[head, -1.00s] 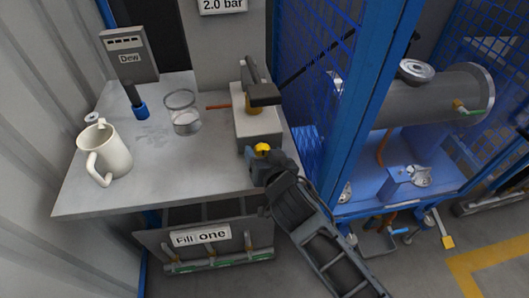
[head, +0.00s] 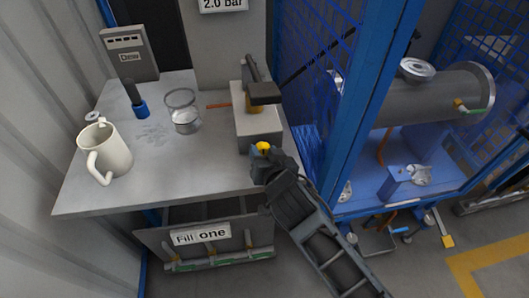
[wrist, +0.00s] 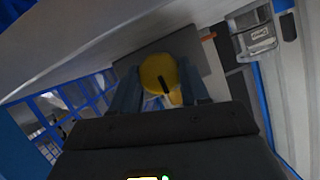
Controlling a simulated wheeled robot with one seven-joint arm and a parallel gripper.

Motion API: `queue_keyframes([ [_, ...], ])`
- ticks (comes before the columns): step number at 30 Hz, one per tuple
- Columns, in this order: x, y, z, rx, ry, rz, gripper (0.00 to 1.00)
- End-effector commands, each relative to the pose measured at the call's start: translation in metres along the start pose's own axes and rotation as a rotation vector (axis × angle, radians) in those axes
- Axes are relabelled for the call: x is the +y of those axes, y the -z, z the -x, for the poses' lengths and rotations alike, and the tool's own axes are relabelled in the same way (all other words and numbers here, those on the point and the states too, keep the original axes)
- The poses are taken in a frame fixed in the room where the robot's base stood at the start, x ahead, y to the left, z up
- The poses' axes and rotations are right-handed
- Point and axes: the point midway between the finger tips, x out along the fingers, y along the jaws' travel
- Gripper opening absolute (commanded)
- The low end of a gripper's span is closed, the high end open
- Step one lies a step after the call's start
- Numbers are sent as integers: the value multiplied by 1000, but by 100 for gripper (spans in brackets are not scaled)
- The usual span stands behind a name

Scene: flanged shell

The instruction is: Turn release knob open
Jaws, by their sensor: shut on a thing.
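The release knob (head: 263,147) is yellow and sits at the front of a grey block (head: 257,127) on the bench. In the wrist view the round yellow knob (wrist: 159,74) with a dark mark on its face lies between the two fingers. My gripper (head: 260,154) reaches the knob from the front right, and in the wrist view my gripper (wrist: 160,88) is shut on it. The fingers hide the sides of the knob. A dark grey lever-like part (head: 262,93) sits above the block.
A white mug (head: 108,155) and a glass jar (head: 183,112) stand on the bench (head: 170,180) to the left. A dew meter probe (head: 137,102) stands behind them. A blue mesh frame (head: 350,110) rises close to the right of my arm. A "Fill one" rack (head: 200,237) hangs below.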

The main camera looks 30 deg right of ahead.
Motion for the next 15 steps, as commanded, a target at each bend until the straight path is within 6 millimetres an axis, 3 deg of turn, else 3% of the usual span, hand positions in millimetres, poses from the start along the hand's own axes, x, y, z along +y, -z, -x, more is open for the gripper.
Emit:
queue_keyframes([
  [8, -1, 0, -1, 1, -31, 74, 15],
  [15, -2, -1, -1, 3, -99, 239, 15],
])
